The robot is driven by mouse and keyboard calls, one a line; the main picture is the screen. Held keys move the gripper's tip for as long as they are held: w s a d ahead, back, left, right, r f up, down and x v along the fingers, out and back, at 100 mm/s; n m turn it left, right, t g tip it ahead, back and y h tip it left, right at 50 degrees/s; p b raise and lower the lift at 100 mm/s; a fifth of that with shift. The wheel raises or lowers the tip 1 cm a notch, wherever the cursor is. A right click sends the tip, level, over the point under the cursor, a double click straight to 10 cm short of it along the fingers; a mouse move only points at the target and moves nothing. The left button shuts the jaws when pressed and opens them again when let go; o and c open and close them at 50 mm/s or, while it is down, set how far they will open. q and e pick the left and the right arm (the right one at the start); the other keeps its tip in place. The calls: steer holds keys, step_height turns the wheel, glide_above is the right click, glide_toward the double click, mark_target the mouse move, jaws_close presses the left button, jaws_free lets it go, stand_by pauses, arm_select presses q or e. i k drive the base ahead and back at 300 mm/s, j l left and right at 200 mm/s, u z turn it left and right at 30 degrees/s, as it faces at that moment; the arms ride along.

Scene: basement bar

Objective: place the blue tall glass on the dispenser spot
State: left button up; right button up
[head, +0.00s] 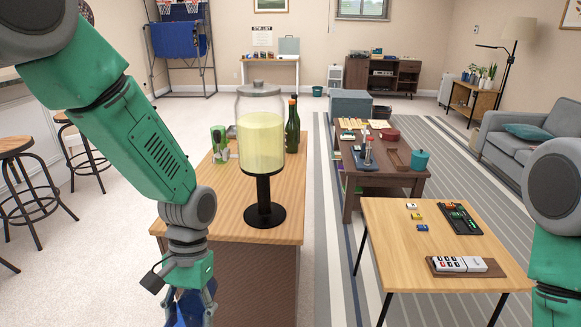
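The drink dispenser (260,135) is a clear jar of pale yellow liquid on a black stand with a round black base (265,215). It stands on the wooden counter (225,225). A green patterned tall glass (219,145) stands behind it to the left. No separate blue tall glass can be made out for sure. My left gripper (190,308) is at the bottom edge, in front of the counter's near left corner. Blue shows at its fingers, but I cannot tell whether that is a glass or the gripper. My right gripper (556,308) is at the bottom right, mostly cut off.
Bar stools (15,145) stand left. The counter's near part is clear.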

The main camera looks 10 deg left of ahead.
mark_target(223, 212)
steer(key=i+j+z, duration=0.15)
steer(key=j+z, duration=0.3)
steer(key=j, duration=0.15)
steer(key=j+z, duration=0.45)
steer(key=i+j, duration=0.05)
steer(key=j, duration=0.1)
